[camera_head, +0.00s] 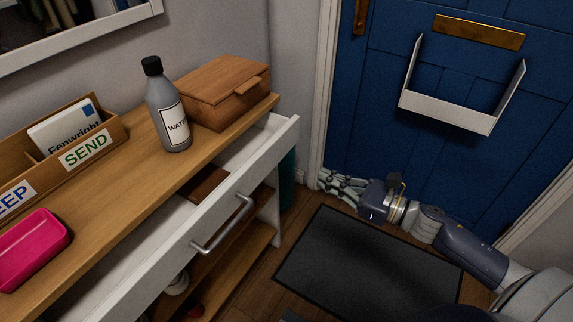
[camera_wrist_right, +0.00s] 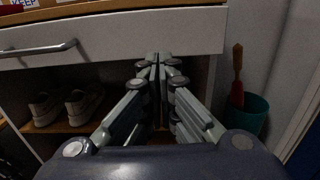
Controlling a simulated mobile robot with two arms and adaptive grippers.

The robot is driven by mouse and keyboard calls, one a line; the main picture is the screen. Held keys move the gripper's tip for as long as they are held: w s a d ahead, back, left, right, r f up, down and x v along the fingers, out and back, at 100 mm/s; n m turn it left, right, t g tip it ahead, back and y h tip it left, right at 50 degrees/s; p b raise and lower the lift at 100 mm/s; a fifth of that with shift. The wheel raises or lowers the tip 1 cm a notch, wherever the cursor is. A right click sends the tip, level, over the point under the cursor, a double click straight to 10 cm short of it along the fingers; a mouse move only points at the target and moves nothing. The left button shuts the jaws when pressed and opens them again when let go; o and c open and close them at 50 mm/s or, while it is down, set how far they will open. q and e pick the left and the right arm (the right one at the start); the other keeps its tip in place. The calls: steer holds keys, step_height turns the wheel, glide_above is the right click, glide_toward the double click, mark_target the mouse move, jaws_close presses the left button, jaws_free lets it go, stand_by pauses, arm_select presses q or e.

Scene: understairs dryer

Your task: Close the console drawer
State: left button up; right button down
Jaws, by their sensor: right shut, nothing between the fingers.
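The console drawer (camera_head: 150,258) is white with a metal bar handle (camera_head: 222,224). It stands open, pulled out from under the wooden console top (camera_head: 110,205), and a brown flat item (camera_head: 206,186) lies inside. My right gripper (camera_head: 326,181) is shut and empty, to the right of the drawer, apart from the handle. In the right wrist view, its closed fingers (camera_wrist_right: 158,58) point toward the right part of the drawer front (camera_wrist_right: 120,33), overlapping its lower edge. I cannot tell whether they touch it. The handle (camera_wrist_right: 40,49) is to their left. My left gripper is not in view.
A grey water bottle (camera_head: 169,112), a wooden box (camera_head: 220,92), a letter holder (camera_head: 112,133) and a pink tray (camera_head: 32,248) stand on the console. Shoes (camera_wrist_right: 65,108) sit on the shelf below. A teal bin (camera_wrist_right: 246,112) stands right of the console. A dark mat (camera_head: 350,262) lies before the blue door (camera_head: 420,150).

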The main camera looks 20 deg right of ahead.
glide_toward(277, 159)
steer(key=x, duration=0.5)
steer(key=shift+w+r, duration=0.1)
steer(key=shift+r, duration=0.05)
steer(key=shift+x, duration=0.9)
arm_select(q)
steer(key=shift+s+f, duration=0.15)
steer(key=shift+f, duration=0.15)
arm_select(e)
steer(key=shift+a, duration=0.1)
